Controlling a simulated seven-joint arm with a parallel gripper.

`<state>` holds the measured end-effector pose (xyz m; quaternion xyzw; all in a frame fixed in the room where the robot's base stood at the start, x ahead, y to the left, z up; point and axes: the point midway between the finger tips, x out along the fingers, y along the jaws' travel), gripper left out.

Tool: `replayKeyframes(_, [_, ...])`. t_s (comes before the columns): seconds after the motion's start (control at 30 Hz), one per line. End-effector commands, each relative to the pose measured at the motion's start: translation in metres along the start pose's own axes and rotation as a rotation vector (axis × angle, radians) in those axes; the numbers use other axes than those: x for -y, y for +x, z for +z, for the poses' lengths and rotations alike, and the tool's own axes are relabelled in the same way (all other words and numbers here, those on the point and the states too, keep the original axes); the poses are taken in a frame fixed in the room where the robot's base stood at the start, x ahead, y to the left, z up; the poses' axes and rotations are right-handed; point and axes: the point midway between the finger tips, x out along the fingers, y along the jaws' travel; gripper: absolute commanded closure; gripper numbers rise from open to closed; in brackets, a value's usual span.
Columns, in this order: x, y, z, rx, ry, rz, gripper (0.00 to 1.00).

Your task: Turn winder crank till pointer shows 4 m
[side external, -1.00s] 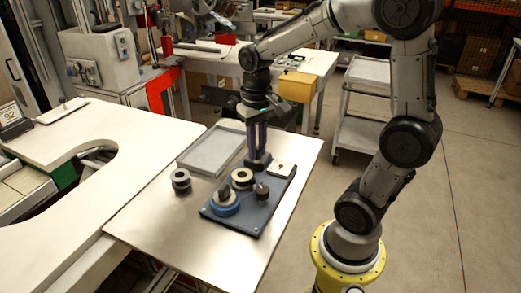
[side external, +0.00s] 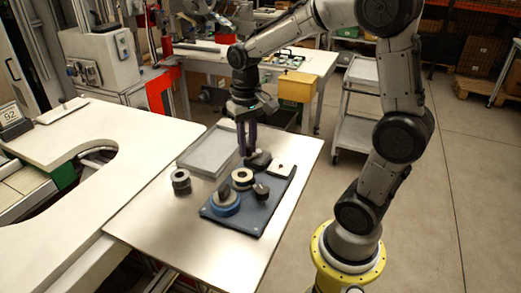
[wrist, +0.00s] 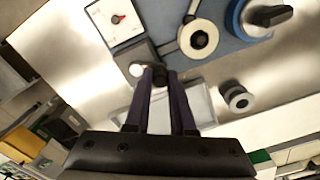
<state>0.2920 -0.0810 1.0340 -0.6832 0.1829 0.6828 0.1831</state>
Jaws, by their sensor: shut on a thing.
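My gripper (side external: 246,154) points down at the far side of the blue-grey winder board (side external: 262,218). In the wrist view, its two dark fingers (wrist: 161,80) are shut on the black crank knob (wrist: 160,75). The crank's dark block (wrist: 137,53) and pale round hub (wrist: 137,70) lie just beside the knob. The white dial plate (wrist: 122,16) carries a short red pointer; its marks are too small to read. In the side view the dial plate (side external: 281,169) lies right of the gripper. A cream-topped reel (wrist: 198,38) and a blue reel (wrist: 236,18) sit on the board.
A loose grey-black reel (side external: 181,182) stands on the table left of the board. A shallow grey tray (side external: 196,168) lies behind it, close to the gripper. A dark knob (side external: 261,193) stands on the board. The table's front left is clear.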

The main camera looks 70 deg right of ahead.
Motion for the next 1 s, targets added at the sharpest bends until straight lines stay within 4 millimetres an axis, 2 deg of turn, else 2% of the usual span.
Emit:
replayKeyframes(0.37, [0.000, -0.001, -0.004, -0.004, 0.000, 0.000, 1.00])
replayKeyframes(0.67, [-0.004, -0.001, -0.016, -0.003, 0.001, 0.001, 1.00])
replayKeyframes(1.0, [-0.004, -0.001, -0.017, -0.002, 0.001, 0.002, 1.00])
